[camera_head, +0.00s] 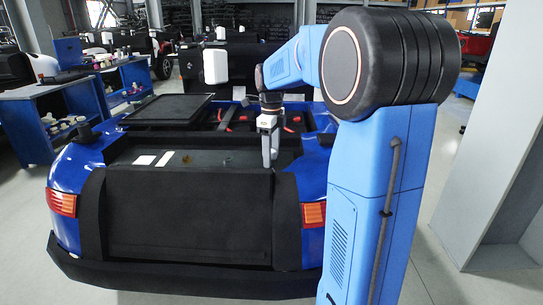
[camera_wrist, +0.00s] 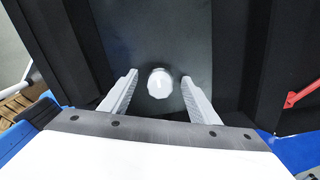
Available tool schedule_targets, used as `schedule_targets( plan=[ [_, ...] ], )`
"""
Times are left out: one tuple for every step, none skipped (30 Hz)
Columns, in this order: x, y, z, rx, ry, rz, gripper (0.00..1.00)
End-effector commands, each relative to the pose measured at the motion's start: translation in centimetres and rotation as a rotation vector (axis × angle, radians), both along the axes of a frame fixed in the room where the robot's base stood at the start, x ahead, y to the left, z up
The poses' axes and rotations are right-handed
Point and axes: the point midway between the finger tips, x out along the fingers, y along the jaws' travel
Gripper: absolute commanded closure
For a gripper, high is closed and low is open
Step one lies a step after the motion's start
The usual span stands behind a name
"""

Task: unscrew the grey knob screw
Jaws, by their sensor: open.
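The grey knob screw (camera_wrist: 160,84) shows in the wrist view as a pale, faceted round knob on a dark panel (camera_wrist: 155,40). My gripper (camera_wrist: 158,83) is open, with one finger on each side of the knob and a visible gap on both sides. Whether the fingertips are level with the knob in height I cannot tell. In the head view my gripper (camera_head: 268,150) points down over the right part of the dark rear deck of the blue vehicle (camera_head: 80,165). The knob cannot be made out there.
A raised black lid (camera_head: 168,108) lies left of my arm on the vehicle. Black walls flank the panel, and a red part (camera_wrist: 303,95) shows at the right in the wrist view. A blue workbench (camera_head: 45,120) with small items stands at left. A grey pillar (camera_head: 490,130) stands at right.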

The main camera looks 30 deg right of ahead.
Motion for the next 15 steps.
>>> schedule_targets(
  plan=[
    [0.0, 0.0, 0.3, 0.0, -0.001, 0.0, 0.44],
    [0.1, 0.0, 0.5, -0.001, -0.002, 0.0, 0.44],
    [0.1, 0.0, 0.9, 0.0, -0.003, 0.0, 0.44],
    [0.1, 0.0, 1.2, 0.0, -0.003, 0.0, 0.44],
    [0.1, 0.0, 1.4, -0.001, -0.002, 0.0, 0.44],
    [0.0, 0.0, 1.7, 0.0, -0.001, 0.0, 0.44],
    [0.0, 0.0, 2.0, 0.0, -0.001, 0.0, 0.44],
    [0.0, 0.0, 2.1, 0.0, -0.001, 0.0, 0.44],
    [0.0, 0.0, 2.2, 0.0, -0.001, 0.0, 0.44],
    [0.0, 0.0, 2.3, 0.0, -0.001, 0.0, 0.44],
    [0.0, 0.0, 2.3, 0.0, -0.001, 0.0, 0.44],
    [0.0, 0.0, 2.2, 0.0, -0.001, 0.0, 0.44],
    [0.0, 0.0, 2.2, 0.0, -0.001, 0.0, 0.44],
    [0.0, 0.0, 2.2, 0.0, -0.001, 0.0, 0.44],
    [0.0, 0.0, 2.2, 0.0, -0.001, -0.001, 0.44]
  ],
)
